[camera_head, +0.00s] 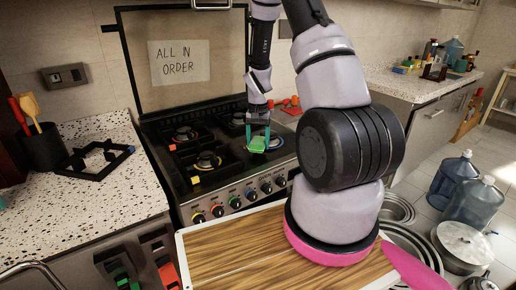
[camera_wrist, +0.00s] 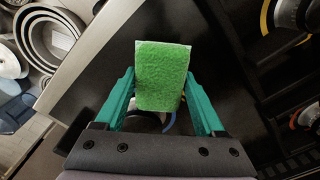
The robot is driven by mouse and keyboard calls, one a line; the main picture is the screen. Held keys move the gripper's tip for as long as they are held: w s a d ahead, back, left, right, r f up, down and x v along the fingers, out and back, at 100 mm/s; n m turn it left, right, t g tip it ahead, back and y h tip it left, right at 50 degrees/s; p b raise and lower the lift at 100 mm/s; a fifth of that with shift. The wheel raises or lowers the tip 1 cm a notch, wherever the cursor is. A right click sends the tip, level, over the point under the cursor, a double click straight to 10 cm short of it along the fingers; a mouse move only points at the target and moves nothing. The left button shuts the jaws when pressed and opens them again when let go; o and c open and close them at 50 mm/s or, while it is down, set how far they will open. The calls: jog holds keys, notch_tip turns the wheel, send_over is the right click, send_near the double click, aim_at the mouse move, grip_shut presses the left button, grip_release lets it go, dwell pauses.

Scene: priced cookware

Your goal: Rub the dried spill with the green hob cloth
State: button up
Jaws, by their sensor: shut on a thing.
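The green hob cloth (camera_wrist: 161,76) is a small bright green pad with a pale edge, held between the teal fingers of my gripper (camera_wrist: 160,100). In the head view the cloth (camera_head: 257,145) hangs from my gripper (camera_head: 258,134) over the front right part of the black hob (camera_head: 225,172). I cannot tell whether it touches the hob surface. A burner with a blue ring shows partly behind the cloth. No dried spill can be made out; the cloth, fingers and arm may hide it.
Burners with coloured marks stand on the hob's left, with knobs (camera_head: 234,202) along its front. A black grate (camera_head: 95,160) lies on the left speckled counter. A wooden board (camera_head: 230,250) is in front. Red items (camera_head: 290,106) lie at the hob's back right. Pots and water bottles (camera_head: 452,180) stand on the right.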

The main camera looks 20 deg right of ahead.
aim_at(258, 141)
jog(key=shift+s+r, duration=0.15)
jog(key=shift+r, duration=2.75)
jog(key=shift+f, duration=0.15)
